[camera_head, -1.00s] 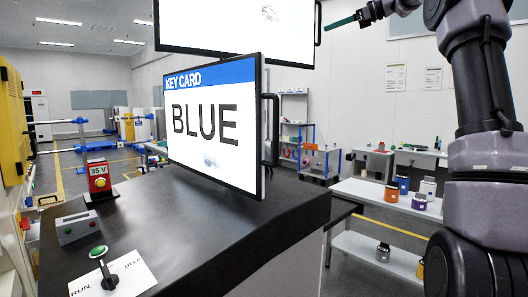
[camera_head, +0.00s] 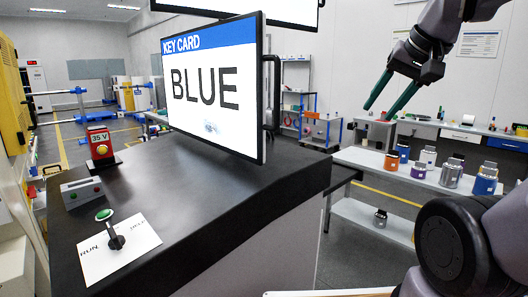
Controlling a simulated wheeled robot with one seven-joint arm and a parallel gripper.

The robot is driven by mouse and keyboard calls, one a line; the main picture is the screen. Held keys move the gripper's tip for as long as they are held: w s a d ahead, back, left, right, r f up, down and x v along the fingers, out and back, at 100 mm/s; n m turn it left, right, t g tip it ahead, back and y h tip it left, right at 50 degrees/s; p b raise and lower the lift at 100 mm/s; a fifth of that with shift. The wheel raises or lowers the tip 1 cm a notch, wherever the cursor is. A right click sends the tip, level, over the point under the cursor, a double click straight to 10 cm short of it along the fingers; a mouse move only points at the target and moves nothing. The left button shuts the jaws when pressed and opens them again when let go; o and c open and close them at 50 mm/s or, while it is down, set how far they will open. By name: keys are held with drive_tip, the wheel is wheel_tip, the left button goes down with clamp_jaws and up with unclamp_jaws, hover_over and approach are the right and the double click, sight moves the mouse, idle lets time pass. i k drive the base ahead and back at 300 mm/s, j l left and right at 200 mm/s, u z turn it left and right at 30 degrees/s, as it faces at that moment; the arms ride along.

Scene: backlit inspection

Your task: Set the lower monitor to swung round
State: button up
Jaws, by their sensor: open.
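The lower monitor (camera_head: 213,88) stands above the black desk, with a blue "KEY CARD" band and the word "BLUE" on its white screen. Its face is angled toward the left. A dark vertical handle (camera_head: 275,92) is on its right edge. The bottom of the upper monitor (camera_head: 295,10) shows at the top edge of the picture. My gripper (camera_head: 382,114) is to the right of the handle, apart from it. Its two green fingers point down and to the left, spread with nothing between them.
The black desk (camera_head: 200,205) carries a red "35 V" unit (camera_head: 101,146), a grey button box (camera_head: 82,192) and a knob (camera_head: 115,240) on a RUN/HELP plate. A white shelf table (camera_head: 380,168) with several canisters stands at the right. Open room lies between handle and gripper.

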sight(214, 74)
drive_tip(key=l+u, duration=0.2)
drive_tip(key=l, duration=0.25)
drive_tip(key=l+u, duration=0.15)
drive_tip(key=l, duration=0.3)
drive_tip(key=k+l+u, duration=0.2)
drive_tip(key=l, duration=0.25)
drive_tip(key=l+u, duration=0.2)
drive_tip(key=l, duration=0.25)
drive_tip(key=k+l+u, duration=0.15)
drive_tip(key=l, duration=0.3)
